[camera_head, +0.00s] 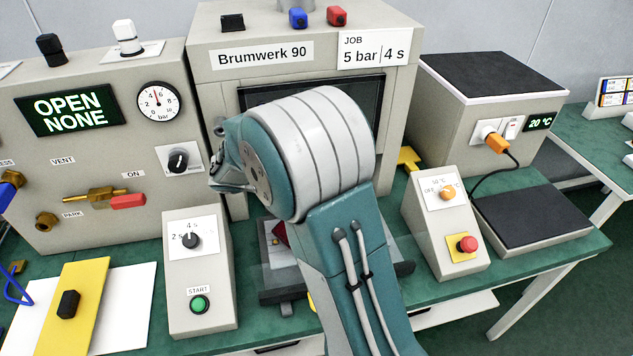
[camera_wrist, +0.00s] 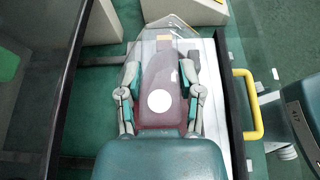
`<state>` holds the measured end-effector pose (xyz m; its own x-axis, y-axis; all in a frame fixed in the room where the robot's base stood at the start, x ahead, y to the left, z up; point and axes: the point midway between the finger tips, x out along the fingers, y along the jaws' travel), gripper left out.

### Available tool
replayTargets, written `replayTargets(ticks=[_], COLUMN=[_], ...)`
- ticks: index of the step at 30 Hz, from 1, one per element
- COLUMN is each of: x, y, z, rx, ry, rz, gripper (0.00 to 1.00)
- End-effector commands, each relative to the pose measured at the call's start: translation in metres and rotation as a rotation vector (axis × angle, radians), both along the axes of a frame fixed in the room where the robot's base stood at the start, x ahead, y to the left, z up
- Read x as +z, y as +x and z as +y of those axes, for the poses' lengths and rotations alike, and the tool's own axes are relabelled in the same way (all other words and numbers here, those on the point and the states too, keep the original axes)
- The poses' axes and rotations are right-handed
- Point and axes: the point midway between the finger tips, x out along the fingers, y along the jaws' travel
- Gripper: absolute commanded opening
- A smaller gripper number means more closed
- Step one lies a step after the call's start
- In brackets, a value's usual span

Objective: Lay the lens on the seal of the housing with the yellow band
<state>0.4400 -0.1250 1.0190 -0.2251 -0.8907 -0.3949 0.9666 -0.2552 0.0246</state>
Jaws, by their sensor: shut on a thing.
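In the wrist view my gripper (camera_wrist: 160,85) has its two fingers on either side of a translucent dull-red lens (camera_wrist: 160,112), shut on it. The lens has a white round spot in its middle, and its far end looks clear and pointed. A small yellowish patch (camera_wrist: 163,38) shows at that far end; I cannot tell whether it is the housing's yellow band. Whether the lens touches anything below cannot be told. In the head view my arm hides the gripper, and a bit of red (camera_head: 280,233) shows beside it, low in front of the press.
A timer box with a green START button (camera_head: 200,304) is left, a red-button box (camera_head: 467,243) right. A yellow handle (camera_wrist: 258,105) lies right of my gripper.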

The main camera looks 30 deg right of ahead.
Motion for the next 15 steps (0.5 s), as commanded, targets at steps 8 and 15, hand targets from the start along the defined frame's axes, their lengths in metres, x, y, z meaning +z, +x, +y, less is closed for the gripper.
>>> replayTargets(ticks=[8, 15], x=[-0.012, -0.037], y=[0.001, 0.001], z=[-0.001, 0.0], rx=[-0.011, -0.011], ry=[0.014, 0.013], rz=[0.018, 0.018], gripper=[0.0, 0.0])
